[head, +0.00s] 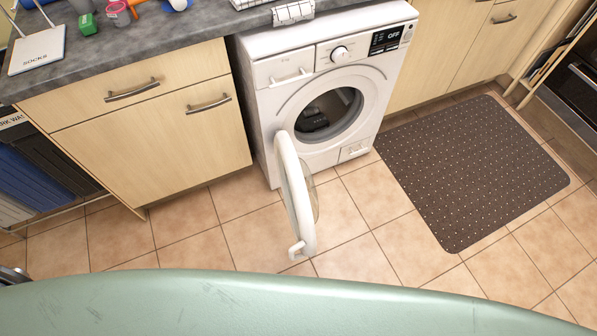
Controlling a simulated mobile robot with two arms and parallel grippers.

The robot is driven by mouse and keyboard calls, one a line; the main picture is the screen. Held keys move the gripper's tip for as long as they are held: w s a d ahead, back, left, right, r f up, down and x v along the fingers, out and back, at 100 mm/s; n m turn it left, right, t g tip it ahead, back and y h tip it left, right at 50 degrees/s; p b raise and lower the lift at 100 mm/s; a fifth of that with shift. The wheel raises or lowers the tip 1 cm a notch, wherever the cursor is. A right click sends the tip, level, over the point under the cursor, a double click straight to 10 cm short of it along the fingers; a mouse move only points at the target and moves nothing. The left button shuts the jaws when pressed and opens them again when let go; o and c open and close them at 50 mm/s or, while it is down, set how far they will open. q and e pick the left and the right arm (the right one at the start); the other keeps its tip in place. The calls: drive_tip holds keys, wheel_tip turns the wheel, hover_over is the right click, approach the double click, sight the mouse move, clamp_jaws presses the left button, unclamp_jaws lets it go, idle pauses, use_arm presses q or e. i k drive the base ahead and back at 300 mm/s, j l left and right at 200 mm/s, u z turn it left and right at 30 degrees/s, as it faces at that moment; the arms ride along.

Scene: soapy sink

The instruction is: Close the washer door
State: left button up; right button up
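The washer (290,95) is a white front loader set under the counter in the middle of the head view. Its door (294,195) is swung wide open on the left side of the opening and stands out over the floor, seen nearly edge-on. The dark drum opening (330,115) shows, with a dark item inside. The display reads OFF. A small metallic piece at the far left edge, low down, may be part of my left gripper (12,275), but its fingers cannot be made out. My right gripper is not in view.
Wooden cabinets (150,130) stand left of the washer under a grey counter (140,45). A laundry sorter (35,175) stands at the left. A dark dotted mat (470,170) lies on the floor to the right. The tiled floor (350,235) around the door is clear.

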sight(294, 187)
drive_tip(key=k+j, duration=0.25)
drive_tip(key=j, duration=0.2)
drive_tip(key=k+j+u, duration=0.3)
drive_tip(key=k+j, duration=0.35)
